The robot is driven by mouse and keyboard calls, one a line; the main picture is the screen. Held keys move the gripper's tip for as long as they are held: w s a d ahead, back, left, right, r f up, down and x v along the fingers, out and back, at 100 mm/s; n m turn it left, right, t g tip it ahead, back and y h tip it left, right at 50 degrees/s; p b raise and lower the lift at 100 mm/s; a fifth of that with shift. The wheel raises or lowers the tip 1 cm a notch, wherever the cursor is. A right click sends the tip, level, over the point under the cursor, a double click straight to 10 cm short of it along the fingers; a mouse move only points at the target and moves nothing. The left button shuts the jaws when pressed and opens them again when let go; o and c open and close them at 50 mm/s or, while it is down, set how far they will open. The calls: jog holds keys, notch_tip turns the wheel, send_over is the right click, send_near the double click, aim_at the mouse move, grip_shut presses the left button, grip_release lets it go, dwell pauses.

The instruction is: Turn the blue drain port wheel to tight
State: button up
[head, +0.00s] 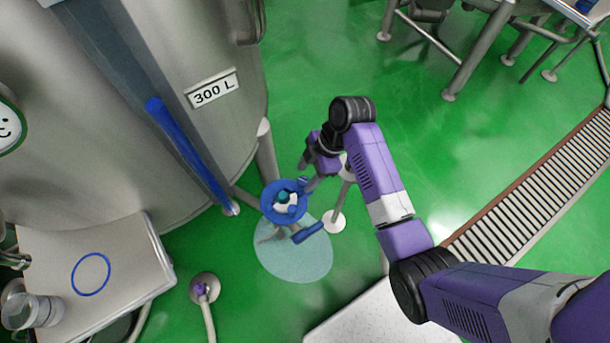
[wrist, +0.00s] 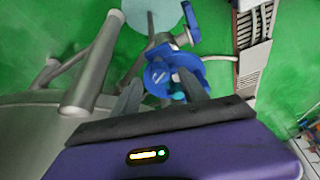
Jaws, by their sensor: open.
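The blue drain port wheel (head: 268,203) shows in the head view below the tank, with a teal piece at its centre. It also shows in the wrist view (wrist: 158,77), beyond and partly between my fingers. My gripper (head: 306,183) is at the wheel's upper right edge in the head view. In the wrist view my gripper (wrist: 160,92) has its two grey fingers apart, one at each side of the wheel's near part. I cannot tell whether either finger touches the rim. No tight or loose marking is readable.
A blue lever handle (head: 307,233) sits just below the wheel. The tank (head: 175,65) and its metal legs stand close to the left. A pale blue round patch (head: 295,262) lies on the green floor. A drain grate (head: 535,185) runs at the right.

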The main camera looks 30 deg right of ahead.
jog(key=shift+x, duration=0.95)
jog(key=shift+c, duration=0.4)
grip_shut()
